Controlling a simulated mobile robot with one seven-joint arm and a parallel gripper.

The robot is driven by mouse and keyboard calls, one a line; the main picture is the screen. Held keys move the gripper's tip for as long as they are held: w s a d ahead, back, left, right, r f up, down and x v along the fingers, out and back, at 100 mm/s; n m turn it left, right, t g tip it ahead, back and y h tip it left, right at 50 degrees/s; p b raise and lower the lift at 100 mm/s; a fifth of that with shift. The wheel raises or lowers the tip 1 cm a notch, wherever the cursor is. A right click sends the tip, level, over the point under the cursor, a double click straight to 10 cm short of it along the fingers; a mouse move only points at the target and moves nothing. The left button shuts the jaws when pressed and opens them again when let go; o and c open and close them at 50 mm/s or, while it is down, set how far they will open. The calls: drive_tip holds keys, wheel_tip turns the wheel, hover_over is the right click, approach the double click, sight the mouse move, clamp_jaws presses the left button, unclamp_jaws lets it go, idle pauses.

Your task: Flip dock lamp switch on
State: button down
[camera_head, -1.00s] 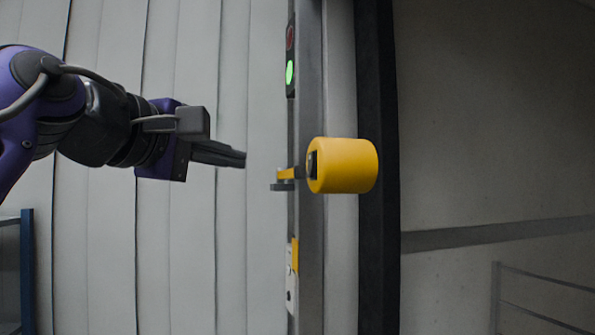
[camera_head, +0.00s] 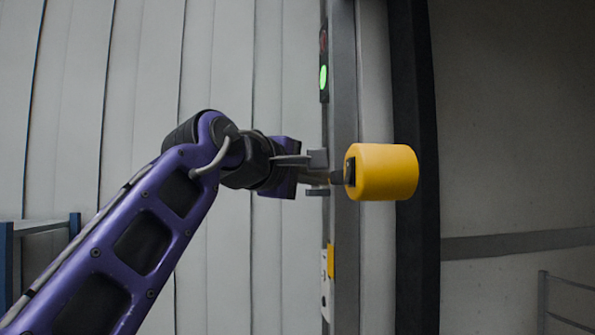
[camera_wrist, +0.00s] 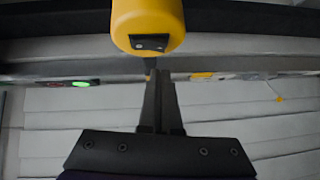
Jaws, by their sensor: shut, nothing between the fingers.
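The dock lamp (camera_head: 385,172) is a yellow cylinder mounted at the grey door post. A small black plate (camera_head: 350,171), perhaps its switch, sits on the lamp's end facing my arm. In the wrist view the lamp (camera_wrist: 148,18) is at the top, and the black plate (camera_wrist: 149,43) with two light dots is on its underside. My gripper (camera_head: 334,178) is shut and empty, with its fingertips close to the plate. In the wrist view my gripper (camera_wrist: 157,74) points at the lamp from just below the plate. I cannot tell whether the fingertips touch it.
A signal light (camera_head: 323,77) with green lit is higher on the grey post (camera_head: 344,265). A white and yellow box (camera_head: 328,283) is lower on it. A blue frame (camera_head: 45,226) stands at the lower left. The ribbed door (camera_head: 80,120) fills the left.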

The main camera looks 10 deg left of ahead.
sight(345, 181)
drive_tip(key=shift+w+d+f, duration=0.1)
drive_tip(key=shift+w+d, duration=0.1)
drive_tip(key=shift+d, duration=1.05)
drive_tip(key=shift+f, duration=0.1)
drive_tip(key=shift+w+d+f+b, duration=0.1)
drive_tip(key=shift+d+b, duration=0.1)
drive_tip(key=shift+b, duration=0.5)
